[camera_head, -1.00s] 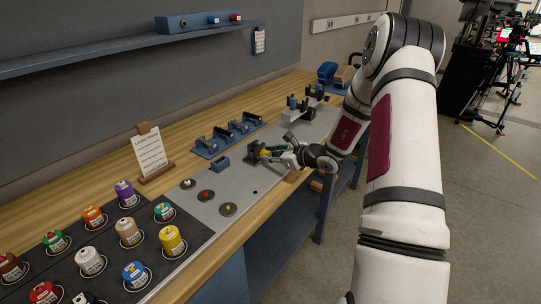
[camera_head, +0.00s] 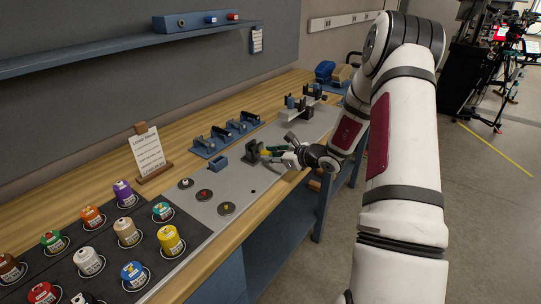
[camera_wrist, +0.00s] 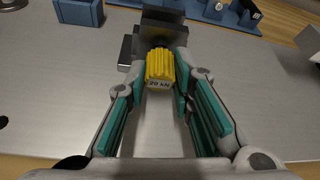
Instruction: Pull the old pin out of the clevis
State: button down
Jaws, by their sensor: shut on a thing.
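The old pin shows in the wrist view as a yellow ribbed knob (camera_wrist: 160,68) marked "20 kN". The dark clevis (camera_wrist: 160,24) stands just behind it on the grey plate; in the head view the clevis (camera_head: 253,151) is left of my gripper. My gripper (camera_wrist: 160,75) is shut on the yellow knob, one teal-padded finger on each side. A short dark part shows between knob and clevis. How deep the pin sits in the clevis is hidden. In the head view my gripper (camera_head: 274,153) reaches in from the right.
A small blue block (camera_wrist: 79,12) with a recess stands left of the clevis. A blue rack (camera_head: 228,136) stands behind. Low discs (camera_head: 204,194) lie on the plate at left, and several coloured spools (camera_head: 128,232) stand further left. A sign (camera_head: 149,153) stands at the back.

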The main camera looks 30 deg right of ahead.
jog(key=shift+s, duration=0.1)
jog(key=shift+s+d+p, duration=0.3)
jog(key=shift+s+d, duration=0.15)
jog(key=shift+s, duration=0.7)
jog(key=shift+s+d+p, duration=0.35)
jog(key=shift+s+d, duration=0.05)
jog(key=shift+s, duration=0.8)
jog(key=shift+s+d+p, duration=0.3)
jog(key=shift+s+d, duration=0.15)
jog(key=shift+s, duration=0.7)
